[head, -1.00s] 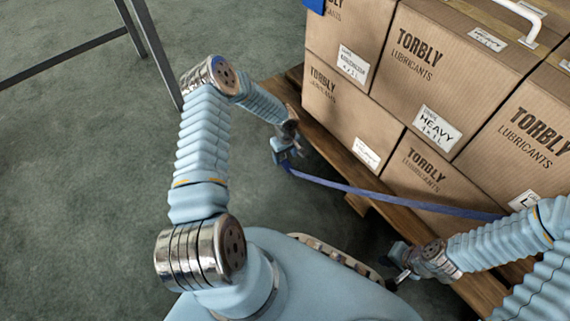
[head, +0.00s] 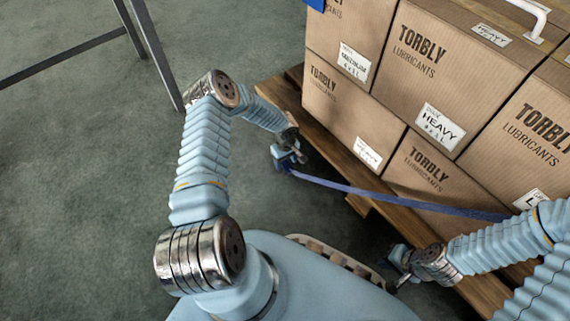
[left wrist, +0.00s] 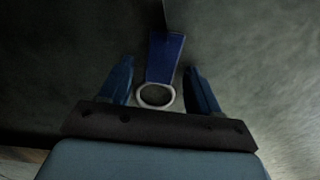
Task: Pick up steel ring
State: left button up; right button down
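The steel ring (left wrist: 138,95) shows in the left wrist view at the end of a blue strap (left wrist: 165,57). It lies between the two blue fingers of my left gripper (left wrist: 160,85), near the palm. The fingers are apart, with gaps on both sides of the ring. In the head view my left gripper (head: 288,164) is beside the pallet's left corner, at the end of the blue strap (head: 400,194). The ring is too small to make out there. My right gripper (head: 392,278) is low at the right, partly dark; its fingers are unclear.
Stacked cardboard boxes (head: 351,118) stand on a wooden pallet (head: 335,150). A white handle (head: 530,17) is on top of a box. A dark metal frame (head: 150,50) stands at the upper left. The grey floor (head: 80,190) at the left is clear.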

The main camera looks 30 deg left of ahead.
aim_at(285, 163)
pick_arm(q)
jog(key=c, duration=1)
jog(key=shift+r, duration=0.1)
jog(key=shift+r+p, duration=0.25)
jog(key=shift+p, duration=0.1)
notch_tip(285, 163, up, 3)
jog(key=shift+w+f+p, duration=0.1)
jog(key=shift+f+p, duration=0.1)
jog(key=shift+p, duration=0.1)
jog(key=s+d+r, duration=0.1)
jog(key=s+r, duration=0.2)
jog(key=s, duration=0.1)
jog(key=s+d+r, duration=0.2)
jog(key=s+r, duration=0.1)
jog(key=s, duration=0.1)
jog(key=s+d+r, duration=0.2)
jog(key=s+r, duration=0.2)
jog(key=s, duration=0.1)
jog(key=shift+d, duration=0.2)
